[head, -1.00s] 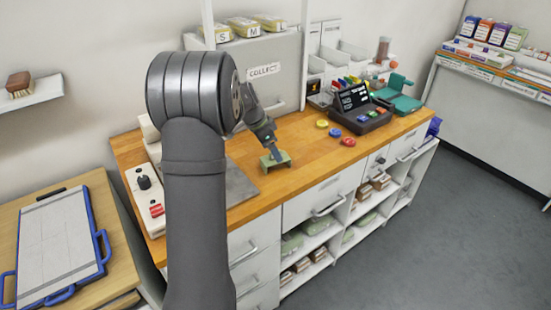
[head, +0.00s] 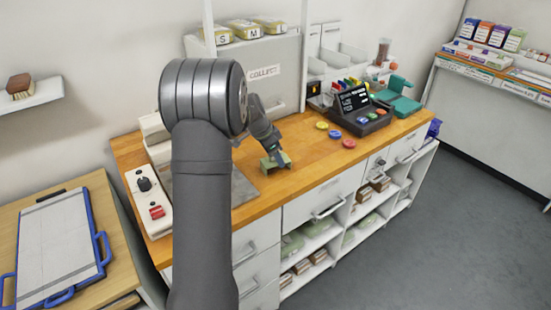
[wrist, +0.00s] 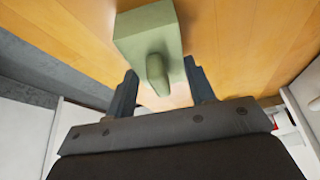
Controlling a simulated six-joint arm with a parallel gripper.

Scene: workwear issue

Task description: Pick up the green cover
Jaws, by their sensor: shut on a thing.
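The green cover (head: 270,166) is a small pale green block-like piece at the front part of the wooden worktop. In the wrist view the cover (wrist: 148,36) shows a flat top and a raised rounded grip on the side toward me. My gripper (head: 272,155) comes down onto it from above. In the wrist view my gripper's two dark fingers (wrist: 163,88) stand on either side of the cover's near part, shut on it. I cannot tell whether the cover touches the worktop or is slightly above it.
The wooden worktop (head: 310,161) is clear right of the cover, up to blue (head: 335,133), red (head: 349,144) and yellow (head: 322,125) discs. A dark console (head: 362,117) stands beyond. A grey mat (head: 241,190) lies left, near a control box (head: 150,200).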

